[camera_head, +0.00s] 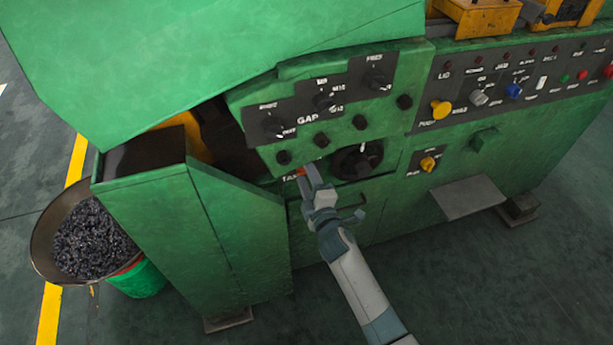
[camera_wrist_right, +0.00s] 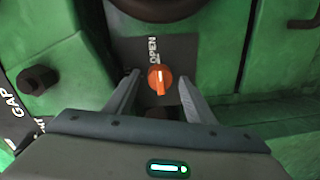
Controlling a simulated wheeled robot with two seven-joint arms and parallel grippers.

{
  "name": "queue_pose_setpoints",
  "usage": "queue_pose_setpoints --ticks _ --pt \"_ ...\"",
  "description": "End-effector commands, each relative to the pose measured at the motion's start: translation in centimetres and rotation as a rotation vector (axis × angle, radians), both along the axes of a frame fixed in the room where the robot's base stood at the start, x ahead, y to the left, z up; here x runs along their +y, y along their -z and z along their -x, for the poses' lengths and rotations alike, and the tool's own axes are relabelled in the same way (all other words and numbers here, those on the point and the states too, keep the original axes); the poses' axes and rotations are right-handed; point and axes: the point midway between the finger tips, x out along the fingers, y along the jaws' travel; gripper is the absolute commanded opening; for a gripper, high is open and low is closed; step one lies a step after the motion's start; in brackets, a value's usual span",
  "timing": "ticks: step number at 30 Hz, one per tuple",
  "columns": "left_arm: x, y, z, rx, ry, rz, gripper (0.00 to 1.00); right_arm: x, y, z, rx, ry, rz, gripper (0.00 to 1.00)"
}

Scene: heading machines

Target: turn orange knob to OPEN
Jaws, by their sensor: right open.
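The orange knob (camera_wrist_right: 160,79) sits on a dark plate on the green machine, with the word OPEN printed beside it. In the right wrist view the knob lies between the two fingers of my right gripper (camera_wrist_right: 157,85), which is open. I cannot tell whether the fingers touch it. In the head view my right gripper (camera_head: 308,176) is at the machine's front, and only a small bit of the orange knob (camera_head: 301,171) shows past the fingers. My left gripper is not in view.
A panel with black knobs (camera_head: 325,102) stands just above. A large black dial (camera_head: 357,160) is right of my gripper. Further right are a yellow knob (camera_head: 428,164) and a control panel (camera_head: 520,80). A bowl of metal bits (camera_head: 45,262) stands left. The floor at lower right is clear.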

Motion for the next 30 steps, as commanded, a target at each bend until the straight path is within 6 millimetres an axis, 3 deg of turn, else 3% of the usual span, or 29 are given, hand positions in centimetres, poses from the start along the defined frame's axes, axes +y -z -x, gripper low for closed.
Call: queue_pose_setpoints --ticks 11,30 --pt "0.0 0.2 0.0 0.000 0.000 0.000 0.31 -0.6 0.0 1.9 0.000 -0.001 0.001 0.49" --pt "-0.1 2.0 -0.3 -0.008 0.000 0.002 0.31 -4.3 -0.7 13.2 0.001 0.000 0.000 0.49"
